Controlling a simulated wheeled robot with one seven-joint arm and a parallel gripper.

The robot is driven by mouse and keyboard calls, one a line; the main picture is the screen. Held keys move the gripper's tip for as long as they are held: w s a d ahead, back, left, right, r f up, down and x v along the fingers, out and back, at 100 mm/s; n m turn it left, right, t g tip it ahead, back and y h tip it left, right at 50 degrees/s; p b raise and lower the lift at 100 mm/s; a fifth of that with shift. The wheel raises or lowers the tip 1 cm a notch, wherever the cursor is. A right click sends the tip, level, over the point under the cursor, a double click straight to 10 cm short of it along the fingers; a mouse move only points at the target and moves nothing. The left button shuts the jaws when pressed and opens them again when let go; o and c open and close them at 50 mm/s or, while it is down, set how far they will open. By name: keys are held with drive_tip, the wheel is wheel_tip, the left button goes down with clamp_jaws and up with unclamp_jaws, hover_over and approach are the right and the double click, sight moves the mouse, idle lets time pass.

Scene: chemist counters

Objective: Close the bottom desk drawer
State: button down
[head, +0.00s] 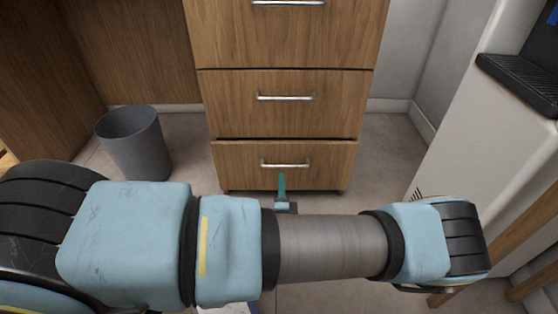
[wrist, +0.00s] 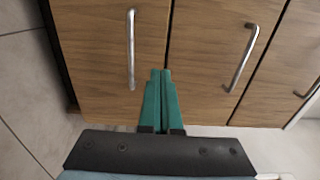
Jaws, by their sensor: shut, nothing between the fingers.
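The bottom desk drawer (head: 235,165) is the lowest of the wooden fronts in the head view and has a silver bar handle (head: 285,164). Its front looks almost flush with the drawer above; I cannot tell whether a small gap stays open. In the wrist view the bottom drawer (wrist: 95,60) is at the left, turned on its side. My gripper (head: 281,177) has teal fingers, pressed together and empty. In the wrist view the fingertips (wrist: 160,74) overlap the bottom drawer's upper edge, beside its handle (wrist: 131,48). I cannot tell whether they touch the front.
The middle drawer (head: 340,110) and another drawer (head: 340,35) above it look shut. A grey bin (head: 135,145) stands on the floor to the left. A white cabinet (head: 480,130) is at the right. Bare floor lies on both sides of the drawers.

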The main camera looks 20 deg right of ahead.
sight(281, 146)
drive_tip(key=b+x, duration=0.2)
drive_tip(key=x, duration=1.1)
drive_tip(key=shift+b, duration=0.4)
drive_tip(key=b+x, duration=0.1)
drive_tip(key=x, duration=0.1)
drive_tip(key=shift+w+d+f, duration=0.15)
drive_tip(key=shift+w, duration=0.15)
drive_tip(key=shift+w+d+r, duration=0.15)
drive_tip(key=shift+r, duration=0.05)
